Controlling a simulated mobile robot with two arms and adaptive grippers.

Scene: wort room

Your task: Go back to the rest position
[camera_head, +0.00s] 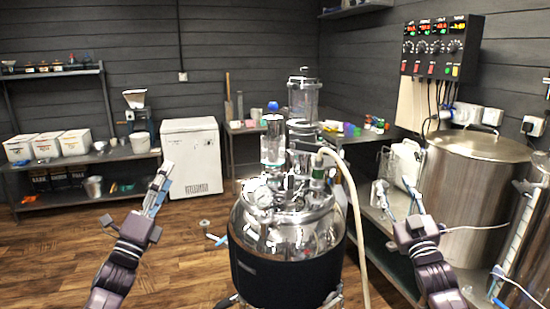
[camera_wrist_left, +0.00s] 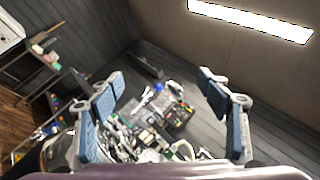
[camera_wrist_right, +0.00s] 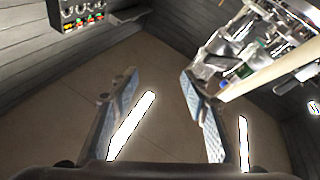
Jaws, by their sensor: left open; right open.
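My left gripper (camera_head: 158,188) is raised at the left of the head view, over the wooden floor and left of the steel vessel. In the left wrist view its blue-padded fingers (camera_wrist_left: 165,110) stand wide apart with nothing between them. My right gripper (camera_head: 398,197) is raised right of the vessel, in front of the bench with the large pot. In the right wrist view its fingers (camera_wrist_right: 155,110) are apart and empty. Both grippers point upward and appear clear of other things.
The steel vessel (camera_head: 285,225) with glass column and pale hose (camera_head: 352,205) stands between my arms. A large steel pot (camera_head: 470,190) is at the right, below a control box (camera_head: 440,47). A white chest (camera_head: 192,158) stands at the back. Floor (camera_head: 190,260) at the left is largely clear.

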